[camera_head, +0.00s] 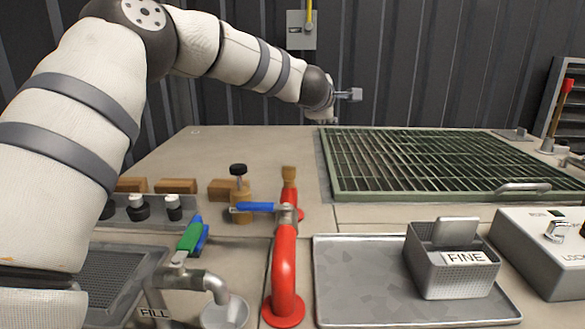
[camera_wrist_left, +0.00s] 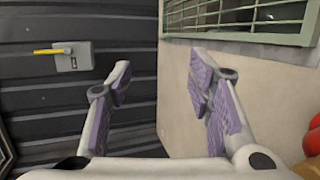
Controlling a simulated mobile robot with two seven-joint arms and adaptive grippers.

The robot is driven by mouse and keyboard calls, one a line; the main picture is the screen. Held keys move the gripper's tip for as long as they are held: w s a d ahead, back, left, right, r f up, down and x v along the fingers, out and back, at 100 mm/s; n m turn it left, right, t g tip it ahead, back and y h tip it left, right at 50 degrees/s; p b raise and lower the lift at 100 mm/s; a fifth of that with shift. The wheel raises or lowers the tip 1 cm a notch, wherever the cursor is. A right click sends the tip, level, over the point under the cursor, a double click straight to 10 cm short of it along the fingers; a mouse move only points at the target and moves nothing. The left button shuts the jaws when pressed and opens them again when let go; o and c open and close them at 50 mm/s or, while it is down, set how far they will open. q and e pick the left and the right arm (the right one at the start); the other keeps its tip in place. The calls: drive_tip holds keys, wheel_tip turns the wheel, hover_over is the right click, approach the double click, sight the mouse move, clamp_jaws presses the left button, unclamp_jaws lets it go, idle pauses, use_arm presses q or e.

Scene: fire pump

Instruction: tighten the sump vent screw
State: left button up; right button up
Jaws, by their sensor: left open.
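A black-knobbed screw (camera_head: 238,170) stands upright on a brass fitting (camera_head: 241,203) left of the red pipe in the head view; it looks like the sump vent screw, though no label shows. My left gripper (camera_head: 326,114) is beyond and above it to the right, over the far edge of the deck and well apart from the screw. In the left wrist view my left gripper (camera_wrist_left: 162,78) is open, with its purple-padded fingers spread and nothing between them. The screw cannot be made out in that view. My right gripper does not show.
A red pipe (camera_head: 285,270) with a blue-handled valve (camera_head: 254,207) stands close to the screw. A green grating (camera_head: 425,160) lies behind right. A tray (camera_head: 350,290) holds a FINE box (camera_head: 455,275). A wall box (camera_head: 296,30) has a yellow lever. A green-handled tap (camera_head: 190,235) is front left.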

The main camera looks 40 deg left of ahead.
use_arm(q)
drive_tip(key=s+d+f+m+g+y, duration=0.4)
drive_tip(key=s+d+f+g, duration=0.1)
drive_tip(key=f+g, duration=0.15)
drive_tip(key=m+g+y+b, duration=0.1)
drive_tip(key=m+g+y, duration=0.2)
drive_tip(key=m+g, duration=0.1)
approach(291, 169)
drive_tip(key=x, duration=1.1)
drive_tip(key=shift+a, duration=0.1)
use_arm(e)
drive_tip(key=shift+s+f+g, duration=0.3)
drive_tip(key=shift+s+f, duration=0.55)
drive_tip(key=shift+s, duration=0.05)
